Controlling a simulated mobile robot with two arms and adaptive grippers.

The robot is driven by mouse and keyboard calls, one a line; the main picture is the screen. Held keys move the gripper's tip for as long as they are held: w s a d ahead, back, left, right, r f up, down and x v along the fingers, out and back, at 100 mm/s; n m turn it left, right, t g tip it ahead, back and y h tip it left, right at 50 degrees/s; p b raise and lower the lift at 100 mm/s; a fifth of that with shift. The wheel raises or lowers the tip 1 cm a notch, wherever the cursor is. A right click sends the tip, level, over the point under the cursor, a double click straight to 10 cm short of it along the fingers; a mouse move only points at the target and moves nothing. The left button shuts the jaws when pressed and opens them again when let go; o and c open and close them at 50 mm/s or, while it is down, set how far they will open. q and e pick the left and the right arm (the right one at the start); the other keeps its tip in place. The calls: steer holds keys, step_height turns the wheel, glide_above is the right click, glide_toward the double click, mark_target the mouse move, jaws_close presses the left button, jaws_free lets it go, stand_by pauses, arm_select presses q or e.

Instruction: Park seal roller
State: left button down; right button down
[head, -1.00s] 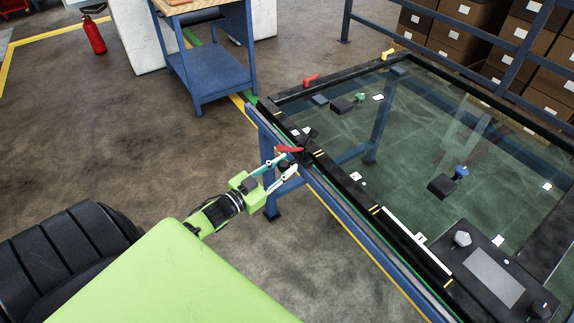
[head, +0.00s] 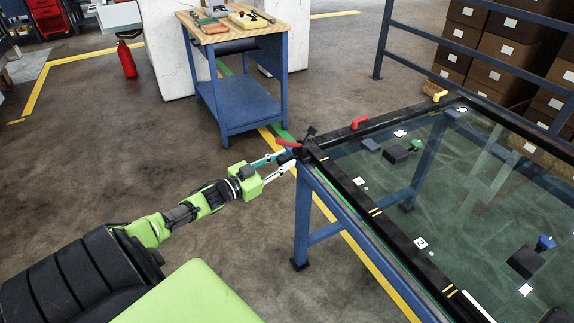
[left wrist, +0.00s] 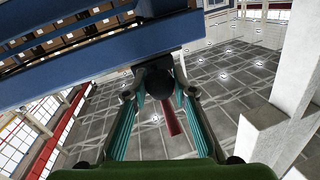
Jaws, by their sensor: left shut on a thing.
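My left gripper (head: 286,160) is shut on the seal roller, whose red handle (head: 288,143) and black head (head: 305,140) show at the far left corner of the black frame (head: 345,187) around the glass pane (head: 460,190). I cannot tell whether the roller touches the frame. In the left wrist view, the gripper (left wrist: 160,92) has a dark round part (left wrist: 157,84) and a red strip (left wrist: 171,118) between its fingers. My right gripper is not in view.
A blue trolley with a wooden top (head: 232,28) carrying small tools stands beyond the frame. A red clamp (head: 360,122) and a yellow clamp (head: 440,96) sit on the far edge. A red extinguisher (head: 126,60) stands left. Floor left of my gripper is clear.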

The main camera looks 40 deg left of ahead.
arm_select(q)
steer(key=shift+w+a, duration=0.1)
steer(key=shift+a, duration=0.2)
steer(key=shift+a+r, duration=0.1)
steer(key=c, duration=1.7)
jaws_free()
steer(key=shift+a, duration=0.1)
steer(key=shift+w, duration=0.1)
steer(key=shift+s, duration=0.5)
steer(key=s, duration=0.3)
steer(key=s+a, duration=0.1)
steer(key=s, duration=0.7)
steer(key=shift+a, duration=0.4)
